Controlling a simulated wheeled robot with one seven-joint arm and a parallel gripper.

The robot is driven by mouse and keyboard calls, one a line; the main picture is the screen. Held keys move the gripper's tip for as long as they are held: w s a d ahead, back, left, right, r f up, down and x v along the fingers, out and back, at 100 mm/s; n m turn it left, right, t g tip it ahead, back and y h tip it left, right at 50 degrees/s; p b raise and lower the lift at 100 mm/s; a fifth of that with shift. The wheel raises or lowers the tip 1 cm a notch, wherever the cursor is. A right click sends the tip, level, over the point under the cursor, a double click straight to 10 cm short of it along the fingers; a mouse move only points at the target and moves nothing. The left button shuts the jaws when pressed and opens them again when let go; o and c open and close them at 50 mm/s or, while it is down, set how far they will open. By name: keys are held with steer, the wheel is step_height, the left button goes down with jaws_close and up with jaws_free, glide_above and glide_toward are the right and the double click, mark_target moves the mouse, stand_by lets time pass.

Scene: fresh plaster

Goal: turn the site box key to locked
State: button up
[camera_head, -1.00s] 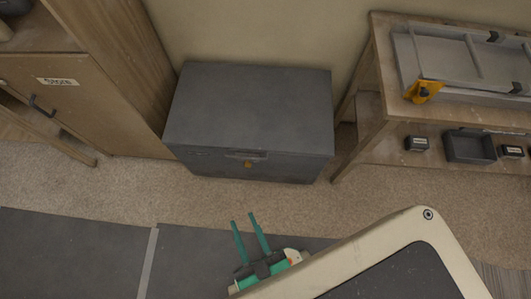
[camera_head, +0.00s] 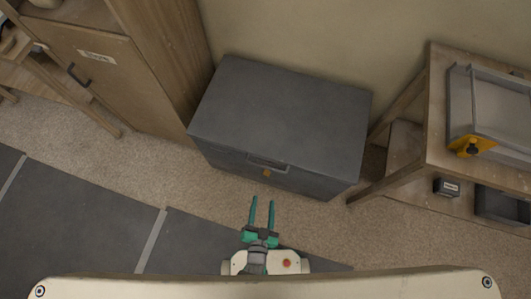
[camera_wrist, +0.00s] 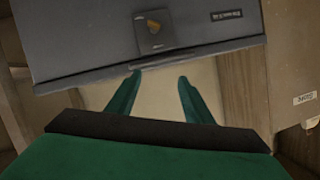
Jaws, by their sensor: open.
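The site box (camera_head: 280,120) is a dark grey lidded chest against the wall, with its lid down. Its small orange key (camera_head: 266,173) is on the front face below a latch plate. In the wrist view the key (camera_wrist: 153,26) sits on a dark plate on the box front (camera_wrist: 90,40), tilted a little off upright. My gripper (camera_head: 262,198) is open and empty, with green fingers pointing at the box front, short of the key. In the wrist view my gripper (camera_wrist: 158,80) has its fingertips near the box edge, apart from the key.
A wooden cabinet (camera_head: 130,70) with a labelled door stands close at the left of the box. A wooden bench (camera_head: 440,150) with a tray and orange clamp stands at the right. Dark mats (camera_head: 80,220) cover the near floor; bare carpet lies before the box.

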steer(key=m, duration=0.2)
glide_toward(267, 173)
steer(key=s+r, duration=0.2)
steer(key=s, duration=0.1)
steer(key=x, duration=0.7)
steer(key=f+x, duration=0.1)
steer(key=x, duration=0.3)
steer(key=shift+w+a, duration=0.2)
steer(key=shift+s, duration=0.1)
steer(key=c, duration=1)
